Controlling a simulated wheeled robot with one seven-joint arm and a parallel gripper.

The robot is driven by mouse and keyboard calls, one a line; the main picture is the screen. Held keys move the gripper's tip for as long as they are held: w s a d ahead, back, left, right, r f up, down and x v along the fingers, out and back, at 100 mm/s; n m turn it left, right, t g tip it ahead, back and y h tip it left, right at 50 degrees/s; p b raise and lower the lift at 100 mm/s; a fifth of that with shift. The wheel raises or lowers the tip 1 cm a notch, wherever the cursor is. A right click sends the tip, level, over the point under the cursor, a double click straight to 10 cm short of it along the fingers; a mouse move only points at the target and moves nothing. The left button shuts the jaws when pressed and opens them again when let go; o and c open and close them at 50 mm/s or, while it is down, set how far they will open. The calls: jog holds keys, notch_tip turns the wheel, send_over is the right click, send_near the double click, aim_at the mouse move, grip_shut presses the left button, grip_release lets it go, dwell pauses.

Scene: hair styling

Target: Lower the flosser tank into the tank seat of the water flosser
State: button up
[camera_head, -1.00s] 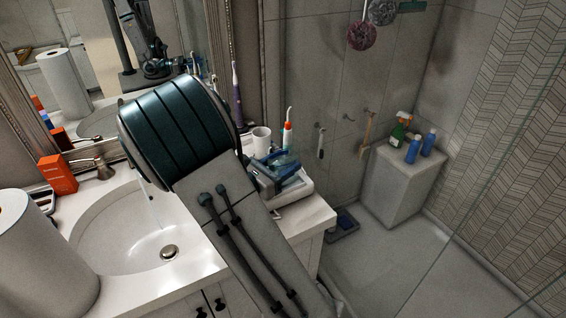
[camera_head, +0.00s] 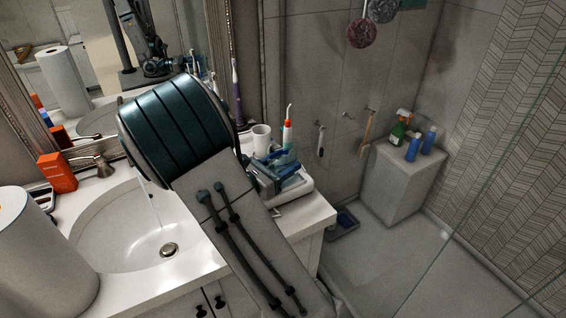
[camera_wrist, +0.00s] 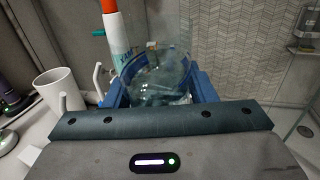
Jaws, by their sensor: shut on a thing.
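The clear flosser tank (camera_wrist: 158,78) is between the blue fingers of my gripper (camera_wrist: 160,92) in the wrist view. My gripper is shut on it. In the head view my gripper (camera_head: 279,177) is over the right end of the counter, partly hidden by my arm. A white and orange handle (camera_head: 288,130) stands upright just behind it; it also shows in the wrist view (camera_wrist: 117,35). A white base (camera_head: 299,190) shows under and beside the gripper and may be the water flosser. The tank seat is hidden, and I cannot tell whether the tank touches it.
A white cup (camera_head: 261,136) stands left of the handle, close to my gripper. A purple toothbrush (camera_head: 237,95) stands by the mirror. The sink (camera_head: 120,235), an orange box (camera_head: 57,173) and a paper roll (camera_head: 40,260) are at left. The counter (camera_head: 316,211) ends just right of the base.

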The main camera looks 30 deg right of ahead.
jog(key=shift+f, duration=0.25)
dwell(0.5)
jog(key=o, duration=1.1)
jog(key=b+v, duration=0.1)
jog(key=v, duration=1.3)
jog(key=s+d+m+g+y, duration=0.1)
jog(key=s+d+m+g, duration=0.1)
jog(key=s+d+m+g+y, duration=0.2)
jog(key=shift+s+d+f+m, duration=0.1)
jog(key=shift+s+d+m, duration=0.15)
jog(key=shift+s+m, duration=0.15)
jog(key=s+d+m+g+y, duration=0.1)
jog(key=s+m+g+y, duration=0.2)
jog(key=s+m+y, duration=0.25)
jog(key=s+a+r+m+t+y, duration=0.3)
jog(key=s+a+m+t+y, duration=0.1)
jog(key=m+y, duration=0.5)
jog(key=shift+s+a+m+t, duration=0.2)
jog(key=shift+a+m+t, duration=0.2)
jog(key=shift+a+m, duration=0.6)
